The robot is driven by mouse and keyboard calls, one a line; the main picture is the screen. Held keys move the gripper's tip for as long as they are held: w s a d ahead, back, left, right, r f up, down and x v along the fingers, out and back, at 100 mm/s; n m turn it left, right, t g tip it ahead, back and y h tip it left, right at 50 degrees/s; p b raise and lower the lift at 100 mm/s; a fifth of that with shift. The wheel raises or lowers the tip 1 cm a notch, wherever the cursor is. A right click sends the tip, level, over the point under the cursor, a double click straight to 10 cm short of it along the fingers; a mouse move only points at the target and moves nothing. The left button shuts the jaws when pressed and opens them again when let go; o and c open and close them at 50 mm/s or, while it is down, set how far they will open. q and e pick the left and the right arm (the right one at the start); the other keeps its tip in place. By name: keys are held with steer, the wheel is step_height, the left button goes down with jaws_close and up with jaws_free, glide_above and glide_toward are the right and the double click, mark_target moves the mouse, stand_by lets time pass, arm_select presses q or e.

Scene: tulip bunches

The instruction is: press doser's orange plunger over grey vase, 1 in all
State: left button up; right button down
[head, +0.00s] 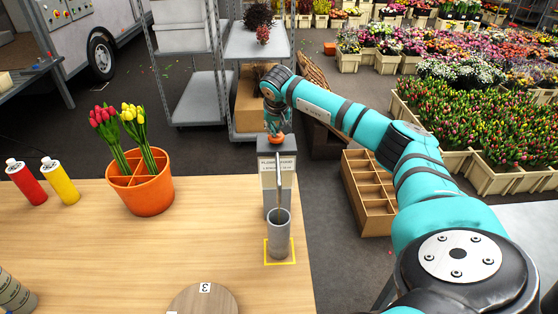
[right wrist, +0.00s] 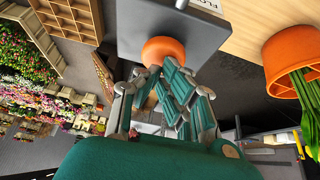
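The flower-food doser (head: 278,172) is a grey box with a label, standing at the table's right edge. Its orange plunger (head: 277,139) is on top, and it shows as an orange knob in the right wrist view (right wrist: 163,49). A thin spout comes down the doser's front to the grey vase (head: 279,236), which stands upright inside a yellow square outline. My right gripper (head: 276,131) is right above the plunger. Its fingertips (right wrist: 162,70) are drawn together at the knob and seem to touch it. I cannot tell how far the plunger is pressed. My left gripper is out of view.
An orange divided pot (head: 147,195) with red and yellow tulips stands on the table (head: 110,250). Red (head: 26,181) and yellow (head: 60,181) bottles stand left of it. A round wooden board (head: 203,301) marked 3 lies at the front. The table's middle is clear.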

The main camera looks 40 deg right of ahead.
step_height(320, 180, up, 6)
steer(key=p, duration=0.4)
steer(key=shift+f, duration=0.25)
steer(key=shift+r, duration=0.75)
